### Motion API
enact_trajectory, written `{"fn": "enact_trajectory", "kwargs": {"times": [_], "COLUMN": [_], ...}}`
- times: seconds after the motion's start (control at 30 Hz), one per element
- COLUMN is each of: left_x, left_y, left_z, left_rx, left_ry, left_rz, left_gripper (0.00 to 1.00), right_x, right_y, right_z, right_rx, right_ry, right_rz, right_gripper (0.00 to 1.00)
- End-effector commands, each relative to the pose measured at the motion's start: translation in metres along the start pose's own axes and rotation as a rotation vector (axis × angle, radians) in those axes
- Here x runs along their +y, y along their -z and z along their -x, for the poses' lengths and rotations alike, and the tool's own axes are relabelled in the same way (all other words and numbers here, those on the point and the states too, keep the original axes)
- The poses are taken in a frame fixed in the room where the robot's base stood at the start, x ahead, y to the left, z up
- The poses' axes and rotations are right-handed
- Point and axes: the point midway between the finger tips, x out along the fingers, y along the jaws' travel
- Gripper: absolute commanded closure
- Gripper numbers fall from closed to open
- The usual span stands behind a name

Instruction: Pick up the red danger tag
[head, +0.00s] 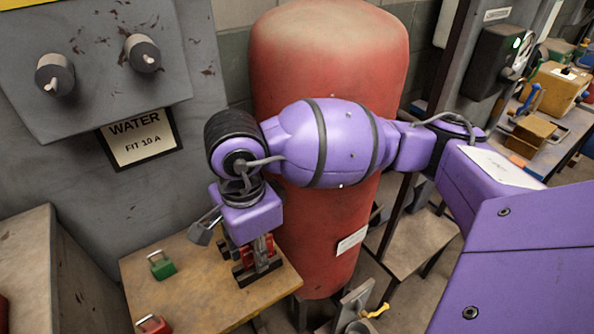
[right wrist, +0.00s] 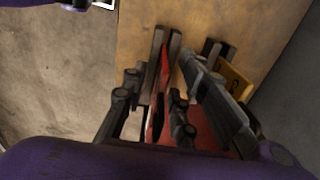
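In the head view my right gripper (head: 256,268) points down at the wooden table (head: 200,290), with red showing between its dark fingers. In the right wrist view a thin red piece, seemingly the red danger tag (right wrist: 164,70), stands nearly edge-on among dark upright bars. The right gripper (right wrist: 160,70) has its fingers spread on either side of it, with gaps visible. More red (right wrist: 200,127) shows lower between the fingers. The fingers and bars hide much of the tag, and its lettering cannot be read. My left gripper is not in view.
A green padlock (head: 161,264) and a red padlock (head: 153,324) lie on the table's left. A grey padlock (head: 204,229) is beside the gripper. A yellow piece (right wrist: 236,82) stands right of the fingers. A large red tank (head: 330,60) stands behind.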

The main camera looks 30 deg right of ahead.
Motion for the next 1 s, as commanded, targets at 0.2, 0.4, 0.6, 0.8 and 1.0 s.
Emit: {"fn": "enact_trajectory", "kwargs": {"times": [0.2,0.4,0.6,0.8,1.0], "left_x": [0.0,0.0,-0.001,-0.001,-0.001], "left_y": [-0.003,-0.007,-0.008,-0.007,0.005], "left_z": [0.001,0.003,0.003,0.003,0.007], "left_rx": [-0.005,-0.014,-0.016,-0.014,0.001], "left_ry": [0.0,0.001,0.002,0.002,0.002], "left_rz": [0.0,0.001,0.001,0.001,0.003], "left_gripper": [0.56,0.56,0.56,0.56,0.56], "right_x": [-0.001,-0.001,-0.001,-0.001,-0.002], "right_y": [0.0,-0.001,-0.001,-0.001,-0.001], "right_z": [0.0,0.001,0.001,0.003,0.019], "right_rx": [-0.001,-0.001,-0.001,-0.001,-0.001], "right_ry": [0.002,0.003,0.004,0.005,0.008], "right_rz": [0.001,0.001,0.001,0.001,0.001], "right_gripper": [0.75,1.0,1.0,1.0,1.0]}}
